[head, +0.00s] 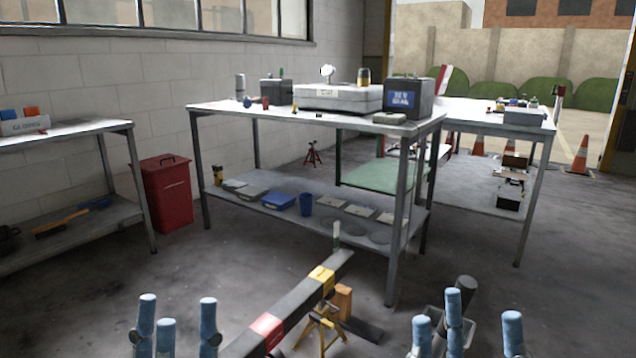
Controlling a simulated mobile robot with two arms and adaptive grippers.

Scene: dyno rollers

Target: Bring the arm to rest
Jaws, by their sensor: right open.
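My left gripper (178,310) is low at the left of the head view, its blue-tipped fingers pointing up and spread, with nothing seen between them. My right gripper (466,322) is low at the right, its blue-tipped fingers also spread apart. A dark cylinder (467,284) shows just behind the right fingers; I cannot tell whether it touches them. Both grippers are in front of the workbench and apart from it. The lower parts of both grippers are cut off by the bottom edge.
A dark beam with red and yellow bands (290,305) on a yellow stand (322,325) lies between my grippers. A grey workbench (300,122) with boxes stands ahead. A red bin (165,195) and a shelf (75,130) are left. Orange cones (580,155) stand far right.

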